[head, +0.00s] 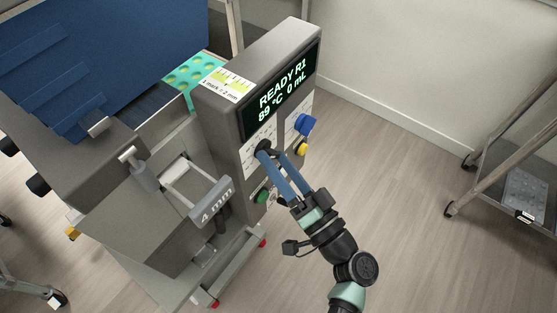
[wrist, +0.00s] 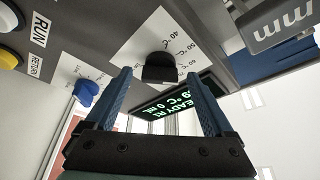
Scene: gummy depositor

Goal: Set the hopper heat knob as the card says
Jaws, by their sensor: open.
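The black heat knob (head: 263,146) sits on a white dial plate on the machine's control panel. In the wrist view the knob (wrist: 160,66) shows near the plate's "40 °C" and "50 °C" marks; its pointer setting cannot be read. My gripper (head: 270,153) is open at the panel, blue fingers pointing at the knob. In the wrist view the knob lies between the fingertips of my gripper (wrist: 158,73); I cannot tell whether they touch it. The display (head: 281,91) reads "READY R1 89 °C 0 mL". No card giving a heat setting is legible.
A blue knob (head: 305,124) and yellow button (head: 301,148) sit right of the heat knob, a green button (head: 262,196) below. A grey "4 mm" block (head: 213,201) juts out at left. A wheeled cart (head: 515,150) stands far right; floor between is clear.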

